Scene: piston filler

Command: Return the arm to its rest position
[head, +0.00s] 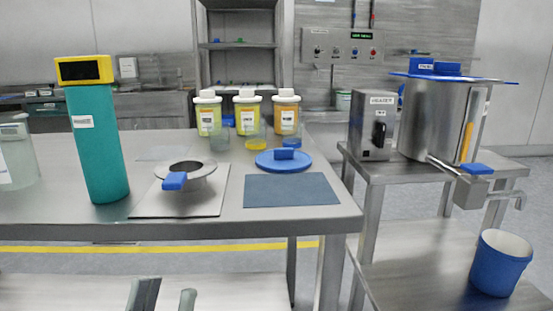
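My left gripper (166,297) shows at the bottom edge of the head view, left of centre. Only its fingertips are in view. They stand apart with nothing seen between them, so it looks open and empty. It is in front of the near edge of the steel table (265,226) and touches nothing that I can see. The rest of the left arm is out of the picture. My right gripper is not in view.
The table carries a teal cylinder with a yellow top (97,140), a metal funnel (190,172), a blue lid (284,160), a dark mat (291,190) and several bottles. A steel pot (438,120) and heater (372,125) stand right; a blue bucket (500,265) is below.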

